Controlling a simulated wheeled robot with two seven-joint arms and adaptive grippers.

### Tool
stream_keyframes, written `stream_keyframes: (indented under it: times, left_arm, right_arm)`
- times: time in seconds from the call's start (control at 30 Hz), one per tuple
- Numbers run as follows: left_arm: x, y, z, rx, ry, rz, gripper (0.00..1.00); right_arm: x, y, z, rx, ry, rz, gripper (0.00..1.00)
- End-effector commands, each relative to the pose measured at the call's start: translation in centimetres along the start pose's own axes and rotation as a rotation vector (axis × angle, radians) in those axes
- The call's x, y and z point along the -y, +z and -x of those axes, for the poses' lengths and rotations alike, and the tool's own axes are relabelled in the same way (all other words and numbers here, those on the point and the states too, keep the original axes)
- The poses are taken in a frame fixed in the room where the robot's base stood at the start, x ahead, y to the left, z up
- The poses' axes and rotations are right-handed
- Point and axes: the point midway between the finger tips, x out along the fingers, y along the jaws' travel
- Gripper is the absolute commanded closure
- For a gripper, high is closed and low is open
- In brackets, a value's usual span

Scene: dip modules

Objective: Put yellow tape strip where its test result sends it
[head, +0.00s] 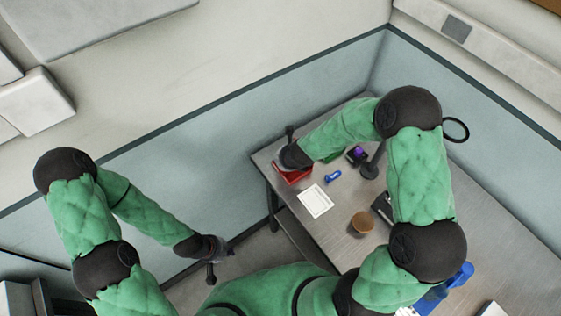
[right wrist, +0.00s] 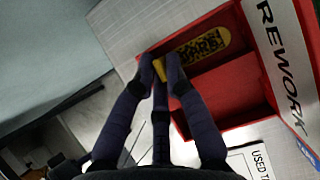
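The yellow tape strip (right wrist: 205,45) with black print shows in the right wrist view, at the red tray (right wrist: 215,88) labelled REWORK. A yellow patch also shows between the fingertips of my right gripper (right wrist: 160,66); one finger crosses in front of the yellow. I cannot tell whether the fingers grip it or only stand around it. In the head view my right arm reaches over the red tray (head: 294,177) and hides the strip. My left gripper (head: 222,262) is away from the table, empty, with its fingers spread.
A white card (head: 316,201), a small blue item (head: 333,176), a dark device with a purple face (head: 357,154) and a brown round container (head: 362,223) stand on the grey table (head: 335,235). A USED TA... label (right wrist: 253,162) lies beside the tray.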

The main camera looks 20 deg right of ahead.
Motion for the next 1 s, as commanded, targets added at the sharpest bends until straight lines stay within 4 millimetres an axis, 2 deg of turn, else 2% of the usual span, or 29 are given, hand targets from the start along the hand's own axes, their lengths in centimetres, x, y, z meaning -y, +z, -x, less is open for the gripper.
stream_keyframes:
  times: [0.47,1.0]
  left_arm:
    - [-0.2,0.0,0.5,0.0,0.0,0.0,1.0]
    - [-1.4,0.1,4.0,0.0,0.0,0.0,1.0]
  right_arm:
    - [0.0,0.2,0.4,-0.001,0.001,-0.001,0.77]
    - [0.0,0.3,10.4,0.001,-0.001,-0.001,0.77]
